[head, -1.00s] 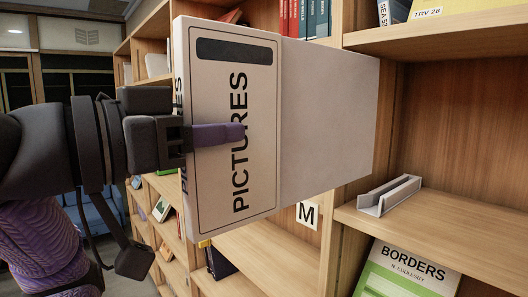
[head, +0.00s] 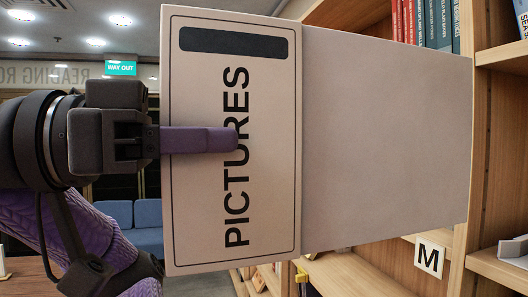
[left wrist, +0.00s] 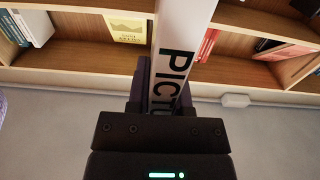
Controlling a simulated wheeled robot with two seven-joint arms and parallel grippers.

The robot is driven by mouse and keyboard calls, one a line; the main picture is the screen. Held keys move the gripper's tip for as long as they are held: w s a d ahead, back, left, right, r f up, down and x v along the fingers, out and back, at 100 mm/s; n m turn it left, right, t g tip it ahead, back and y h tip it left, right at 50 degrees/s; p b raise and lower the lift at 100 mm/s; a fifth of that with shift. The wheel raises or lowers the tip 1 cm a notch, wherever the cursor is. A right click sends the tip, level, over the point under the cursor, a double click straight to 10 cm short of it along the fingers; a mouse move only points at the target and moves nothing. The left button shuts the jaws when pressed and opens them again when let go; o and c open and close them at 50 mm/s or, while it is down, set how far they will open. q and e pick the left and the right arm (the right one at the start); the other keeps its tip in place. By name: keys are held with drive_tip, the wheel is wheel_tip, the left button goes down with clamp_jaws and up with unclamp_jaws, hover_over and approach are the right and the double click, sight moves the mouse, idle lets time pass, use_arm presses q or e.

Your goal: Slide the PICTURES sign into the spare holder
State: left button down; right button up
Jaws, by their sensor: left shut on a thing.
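The PICTURES sign (head: 380,130) is a pale, thick, box-like panel with a black-framed label and a dark bar on its left part. It fills the middle of the head view, with its lettering running upward. My left gripper (head: 222,140) is shut on its left end, one purple finger lying across the label. In the left wrist view the sign's lettered edge (left wrist: 183,30) stands between the fingers (left wrist: 163,85). A grey channel-shaped holder (head: 514,250) sits on a shelf at the right edge, cut off by the frame and apart from the sign. My right gripper is not in view.
Wooden bookshelves (head: 488,150) stand behind and right of the sign, with books (head: 435,22) on the upper shelf. A white M plate (head: 429,256) is on a shelf upright. Blue seats (head: 148,218) and a green WAY OUT sign (head: 120,68) are farther back.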

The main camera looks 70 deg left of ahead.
use_arm(q)
drive_tip(key=s+a+b, duration=0.1)
drive_tip(key=s+b, duration=0.2)
drive_tip(key=s, duration=1.4)
drive_tip(key=shift+s+a, duration=0.2)
drive_tip(key=shift+s, duration=0.2)
drive_tip(key=shift+w+b, duration=0.1)
drive_tip(key=shift+b, duration=0.2)
